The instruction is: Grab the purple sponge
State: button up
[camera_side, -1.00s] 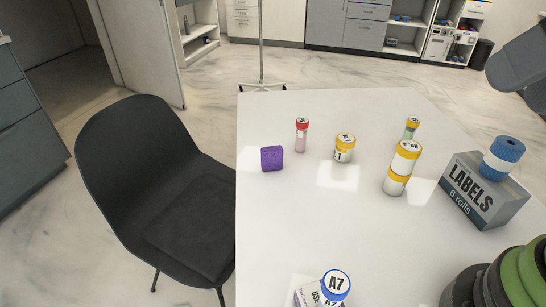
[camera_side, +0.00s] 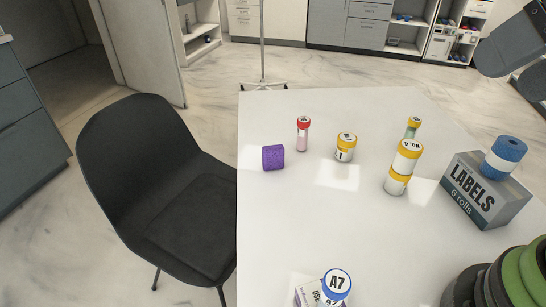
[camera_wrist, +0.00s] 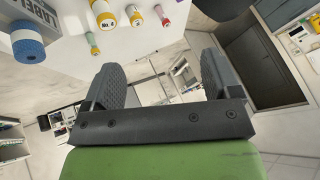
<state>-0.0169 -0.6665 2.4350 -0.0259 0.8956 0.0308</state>
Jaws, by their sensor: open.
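The purple sponge (camera_side: 273,157) is a small block on the white table near its left edge, in the side view. It stands clear of the things around it. I cannot make it out in the wrist view. My gripper (camera_wrist: 161,75) is open, with its two dark ridged fingers wide apart and nothing between them.
A red-capped tube (camera_side: 303,134) stands close to the right of the sponge. Yellow-capped containers (camera_side: 345,147) are further right, then a LABELS box (camera_side: 486,190) with a blue roll (camera_side: 504,157) on it. A black chair (camera_side: 150,190) stands left of the white table (camera_side: 300,235).

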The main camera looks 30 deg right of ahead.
jog(key=w+g, duration=0.1)
jog(key=w, duration=0.8)
jog(key=g+h, duration=0.2)
jog(key=h, duration=0.1)
send_over(274, 150)
jog(key=s, duration=0.2)
notch_tip(274, 150, down, 21)
jog(key=shift+n, duration=0.4)
jog(key=x, duration=0.4)
jog(key=shift+a+f, duration=0.15)
jog(key=shift+a, duration=0.05)
jog(key=x, duration=0.4)
jog(key=shift+s+a+f, duration=0.15)
jog(key=shift+s+f, duration=0.05)
jog(key=shift+f, duration=0.15)
jog(key=shift+x, duration=0.75)
